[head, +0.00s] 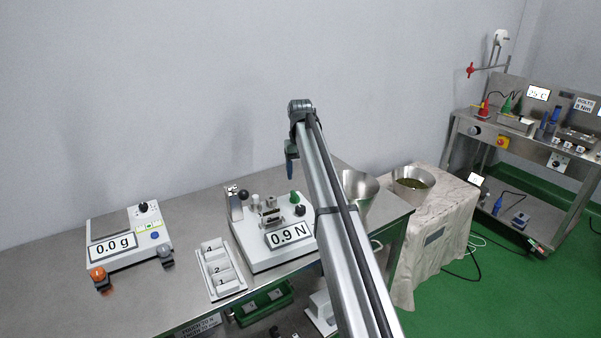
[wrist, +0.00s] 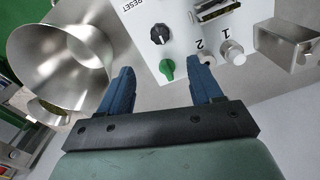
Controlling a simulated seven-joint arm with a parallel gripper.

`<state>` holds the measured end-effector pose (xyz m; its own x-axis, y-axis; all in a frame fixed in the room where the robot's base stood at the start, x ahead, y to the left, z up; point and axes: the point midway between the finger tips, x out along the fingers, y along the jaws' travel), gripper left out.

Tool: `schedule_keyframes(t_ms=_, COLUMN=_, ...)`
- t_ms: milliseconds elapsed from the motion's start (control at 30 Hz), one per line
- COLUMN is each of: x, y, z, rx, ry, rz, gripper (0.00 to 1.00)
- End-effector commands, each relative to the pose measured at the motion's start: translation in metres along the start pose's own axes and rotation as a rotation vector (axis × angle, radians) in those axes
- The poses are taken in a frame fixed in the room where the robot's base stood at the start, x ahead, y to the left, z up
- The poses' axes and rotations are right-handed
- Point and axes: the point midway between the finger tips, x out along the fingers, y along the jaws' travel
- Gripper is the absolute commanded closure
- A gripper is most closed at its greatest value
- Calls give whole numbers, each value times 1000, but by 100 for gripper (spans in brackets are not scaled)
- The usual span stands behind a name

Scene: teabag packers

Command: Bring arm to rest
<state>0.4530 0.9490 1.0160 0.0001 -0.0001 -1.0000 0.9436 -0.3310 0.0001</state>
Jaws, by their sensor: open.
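My gripper (head: 290,168) hangs above the back of the steel table, over the right side of the white tester with the "0.9 N" display (head: 289,235). In the wrist view, the two blue fingers of my gripper (wrist: 160,84) stand wide apart with nothing between them. Beyond the fingertips is the white panel (wrist: 150,15) with a black knob and a green knob (wrist: 167,69). My arm rises from the front of the head view and bends down at its top, hiding part of the table's right side.
A steel funnel-shaped bowl (wrist: 75,50) is close left of the fingers in the wrist view. A scale (head: 127,238) and a numbered white tray (head: 221,268) stand left of the tester. A steel bucket (head: 413,183) stands on a cloth-covered table at right. Air above the tables is clear.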

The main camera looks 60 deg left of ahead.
Motion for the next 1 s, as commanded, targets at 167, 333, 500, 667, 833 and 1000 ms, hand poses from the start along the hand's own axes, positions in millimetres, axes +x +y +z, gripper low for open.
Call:
schedule_keyframes(t_ms=167, x=0, y=0, z=0, rx=0, ry=0, rz=0, gripper=35)
schedule_keyframes(t_ms=333, x=2, y=1, z=1, rx=0, ry=-1, rz=-2, gripper=35)
schedule_keyframes(t_ms=500, x=30, y=23, z=26, rx=4, ry=-8, rz=-48, gripper=35)
schedule_keyframes(t_ms=667, x=87, y=62, z=76, rx=13, ry=-13, rz=-154, gripper=35)
schedule_keyframes(t_ms=833, x=134, y=95, z=123, rx=26, ry=-2, rz=-262, gripper=35)
schedule_keyframes(t_ms=1000, x=172, y=121, z=162, rx=53, ry=9, rz=-339, gripper=35)
